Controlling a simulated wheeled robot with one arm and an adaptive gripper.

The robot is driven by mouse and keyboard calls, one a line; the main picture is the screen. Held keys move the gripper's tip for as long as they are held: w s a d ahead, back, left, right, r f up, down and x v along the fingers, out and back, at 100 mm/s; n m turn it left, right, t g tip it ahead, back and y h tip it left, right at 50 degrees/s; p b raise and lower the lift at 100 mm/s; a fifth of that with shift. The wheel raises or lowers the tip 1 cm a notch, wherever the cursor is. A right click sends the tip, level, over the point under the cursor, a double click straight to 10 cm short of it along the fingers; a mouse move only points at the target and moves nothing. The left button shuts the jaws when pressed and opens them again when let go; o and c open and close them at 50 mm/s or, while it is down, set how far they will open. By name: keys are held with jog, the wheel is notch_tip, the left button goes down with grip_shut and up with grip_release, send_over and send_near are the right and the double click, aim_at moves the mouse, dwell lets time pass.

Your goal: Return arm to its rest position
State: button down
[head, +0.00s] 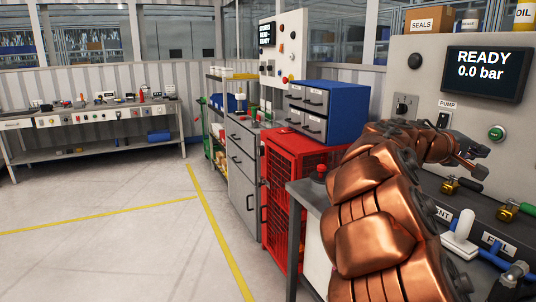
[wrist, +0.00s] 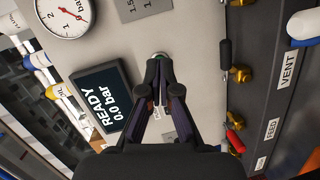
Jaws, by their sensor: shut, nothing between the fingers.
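My copper-coloured arm reaches across the right of the head view toward the grey control panel (head: 408,60). My gripper (head: 477,158) is at its end, in front of the panel's lower part and below the round green button (head: 497,132). In the wrist view my gripper (wrist: 158,82) has its dark fingers drawn together with nothing held. A round button with a metal ring (wrist: 160,56) shows just beyond the fingertips; I cannot tell the gap between them. The display (head: 487,72) reads READY, 0.0 bar; it also shows in the wrist view (wrist: 108,98).
Below the panel are brass valves (head: 509,213), a white valve handle (head: 461,228) and blue piping (head: 492,258), close to my arm. A red cabinet (head: 283,185) and blue drawer unit (head: 345,112) stand left of it. The floor (head: 110,225) at left is clear.

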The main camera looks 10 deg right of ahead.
jog(key=s+a+f+g+y, duration=0.1)
jog(key=s+a+f+y, duration=0.6)
jog(key=s+a+f, duration=0.85)
jog(key=s+a+f+g+y, duration=0.2)
jog(key=s+a+f+y, duration=0.5)
jog(key=s+a+f, duration=0.8)
jog(key=s+a+n+g+y, duration=0.1)
jog(key=s+a+y, duration=0.1)
jog(key=a, duration=0.8)
jog(key=s+p+v, duration=0.1)
jog(key=p+v, duration=1.1)
jog(key=v, duration=0.1)
jog(key=shift+s+d+r+t+p, duration=0.25)
jog(key=shift+s+d+t+p, duration=0.05)
jog(key=shift+s+t+p, duration=0.1)
